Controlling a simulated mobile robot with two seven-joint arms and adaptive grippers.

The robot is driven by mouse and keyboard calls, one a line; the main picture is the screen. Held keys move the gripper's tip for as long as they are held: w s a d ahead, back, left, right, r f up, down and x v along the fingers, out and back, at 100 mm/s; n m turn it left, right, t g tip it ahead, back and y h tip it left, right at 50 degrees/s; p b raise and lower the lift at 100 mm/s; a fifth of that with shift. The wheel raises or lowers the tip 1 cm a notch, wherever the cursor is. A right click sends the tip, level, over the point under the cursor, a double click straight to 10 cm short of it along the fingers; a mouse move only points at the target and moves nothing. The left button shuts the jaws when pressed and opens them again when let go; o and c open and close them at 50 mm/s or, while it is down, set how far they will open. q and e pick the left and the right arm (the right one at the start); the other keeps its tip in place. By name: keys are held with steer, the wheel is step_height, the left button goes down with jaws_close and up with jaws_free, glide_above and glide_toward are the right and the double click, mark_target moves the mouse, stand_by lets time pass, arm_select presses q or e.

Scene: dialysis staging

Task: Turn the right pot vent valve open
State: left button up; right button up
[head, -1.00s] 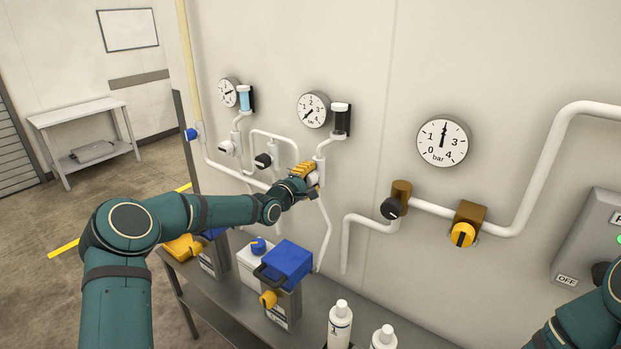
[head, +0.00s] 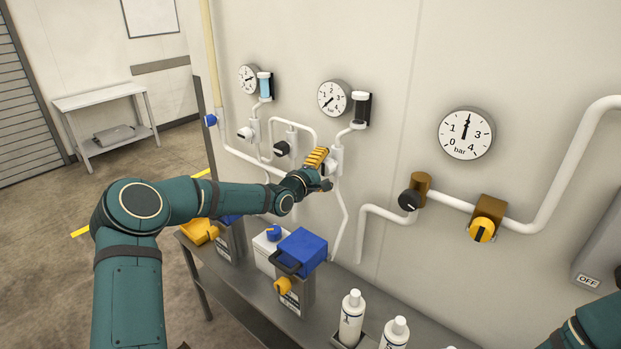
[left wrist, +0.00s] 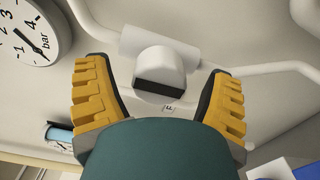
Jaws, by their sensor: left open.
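A white valve with a white knob (head: 329,169) sits on the pipe below the middle gauge and the black-bodied pot (head: 361,108). I take it for the right pot vent valve. My left gripper (head: 321,170) is at this knob, with yellow finger pads. In the left wrist view the white knob (left wrist: 160,68), with a dark front face, lies between the spread fingers of the gripper (left wrist: 160,88). Gaps show on both sides, so the fingers are not closed on it. A small label below the knob is only partly readable. My right gripper is out of view.
Other valves nearby have a blue knob (head: 211,120), a white knob (head: 244,133) and a black knob (head: 282,148). Below stands a bench (head: 263,305) with a blue-topped container (head: 302,250) and white bottles (head: 352,318).

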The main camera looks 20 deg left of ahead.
arm_select(q)
steer(key=v, duration=1)
steer(key=shift+s, duration=0.15)
steer(key=shift+r, duration=0.1)
steer(key=s+d+f+m+g+b, duration=0.1)
steer(key=s+d+f+m+g, duration=0.15)
steer(key=d+f, duration=0.35)
steer(key=s+d+f+m+g+b, duration=0.1)
steer(key=s+d+f+m+g, duration=0.2)
steer(key=f, duration=0.5)
steer(key=s+d+f+m+g+b, duration=0.1)
steer(key=s+d+f+g, duration=0.1)
steer(key=s+d+f, duration=0.4)
steer(key=s+d+f+m+g+y+b, duration=0.1)
steer(key=s+f+m+g, duration=0.2)
steer(key=s+f, duration=0.5)
steer(key=s+f+m+g+y+b, duration=0.1)
steer(key=s+f+m+g, duration=0.3)
steer(key=s+f, duration=0.4)
steer(key=s, duration=0.5)
steer(key=shift+s+d+m, duration=0.25)
steer(key=shift+d+m, duration=0.1)
steer(key=shift+g, duration=0.25)
